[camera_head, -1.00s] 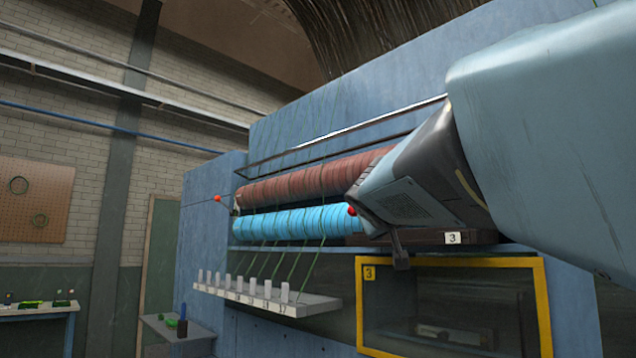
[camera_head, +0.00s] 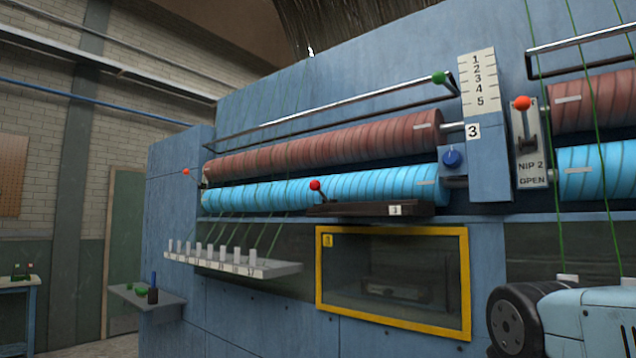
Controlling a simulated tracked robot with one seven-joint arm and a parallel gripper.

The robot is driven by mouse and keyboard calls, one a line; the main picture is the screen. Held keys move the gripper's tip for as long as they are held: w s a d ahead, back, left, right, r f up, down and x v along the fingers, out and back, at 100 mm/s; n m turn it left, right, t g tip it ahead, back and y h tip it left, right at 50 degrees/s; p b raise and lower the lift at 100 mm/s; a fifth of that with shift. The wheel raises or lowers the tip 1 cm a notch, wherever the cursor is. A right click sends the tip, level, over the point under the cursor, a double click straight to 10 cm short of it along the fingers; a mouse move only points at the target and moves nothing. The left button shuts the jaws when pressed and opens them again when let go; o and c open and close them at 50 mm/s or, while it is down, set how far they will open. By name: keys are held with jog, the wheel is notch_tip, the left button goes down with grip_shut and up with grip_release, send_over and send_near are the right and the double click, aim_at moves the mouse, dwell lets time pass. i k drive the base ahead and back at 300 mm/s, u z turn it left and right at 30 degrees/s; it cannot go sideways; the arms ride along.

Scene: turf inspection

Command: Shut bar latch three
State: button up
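A chrome bar (camera_head: 330,110) runs above the red-brown roller (camera_head: 330,147) and the bright blue roller (camera_head: 330,190) of the blue machine. A short lever with a green knob (camera_head: 438,77) stands at the bar's right end, beside a numbered scale plate (camera_head: 478,82). A "3" label (camera_head: 473,131) is just below that plate. I cannot tell for certain whether the green-knobbed lever is latch three or whether it is fully closed. My gripper is out of view; only part of my arm shows at the lower right.
A yellow-framed window (camera_head: 465,285) is below. Another red-knobbed lever (camera_head: 522,103) is on the "NIP 2 OPEN" plate (camera_head: 530,175). A ledge with white pegs (camera_head: 230,265) juts out left.

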aim_at(315, 185)
jog(key=u, duration=0.15)
jog(key=k, duration=0.15)
jog(key=u, duration=0.3)
jog(key=i, duration=0.85)
